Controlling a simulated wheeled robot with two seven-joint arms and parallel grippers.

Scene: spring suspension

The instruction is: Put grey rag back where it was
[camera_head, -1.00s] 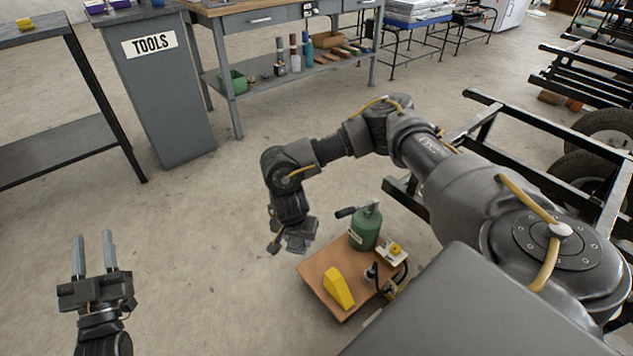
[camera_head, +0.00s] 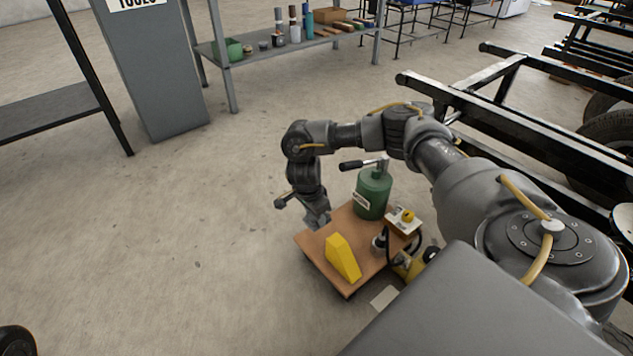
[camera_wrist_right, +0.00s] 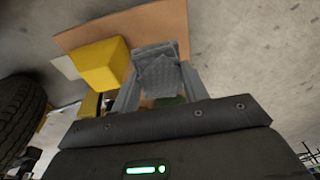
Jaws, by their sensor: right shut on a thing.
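The grey rag (camera_wrist_right: 158,72) shows in the right wrist view as a folded grey textured cloth between the two fingers of my right gripper (camera_wrist_right: 160,88). The gripper is shut on it. In the head view, my right gripper (camera_head: 317,215) points down at the back left edge of a small wooden-topped platform (camera_head: 318,247). The rag is hard to tell from the fingers there. I cannot tell whether the rag touches the platform top. My left gripper is not in view.
On the platform stand a yellow wedge block (camera_head: 343,258), a green bottle jack (camera_head: 373,194) with a black-gripped handle, and a small device with a yellow knob (camera_head: 407,216). A black metal frame (camera_head: 520,115) stands to the right. Floor left of the platform is clear.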

